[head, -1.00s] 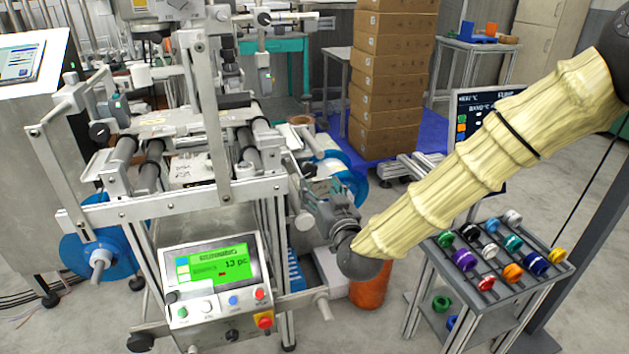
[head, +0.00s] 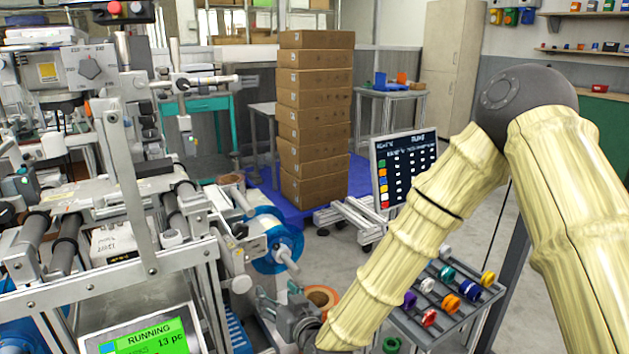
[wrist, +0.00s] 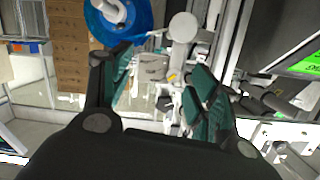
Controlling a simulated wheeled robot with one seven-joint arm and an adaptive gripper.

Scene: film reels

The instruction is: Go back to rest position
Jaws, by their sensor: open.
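My gripper (wrist: 160,100) shows in the wrist view with its two green-padded fingers spread apart and nothing between them. Beyond the fingers are parts of the machine and a blue reel (wrist: 128,20). In the head view my arm, in a cream ribbed sleeve, bends at a dark elbow at the upper right and comes down to the lower middle. The wrist end (head: 305,325) is low in the picture, beside the machine (head: 150,220).
The machine's green display (head: 150,338) reads RUNNING. A blue reel (head: 283,240) sits on its right side. A rack (head: 395,318) with several coloured spools stands right of my forearm, below a screen (head: 384,160). Stacked boxes (head: 315,120) stand behind. Grey floor shows between.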

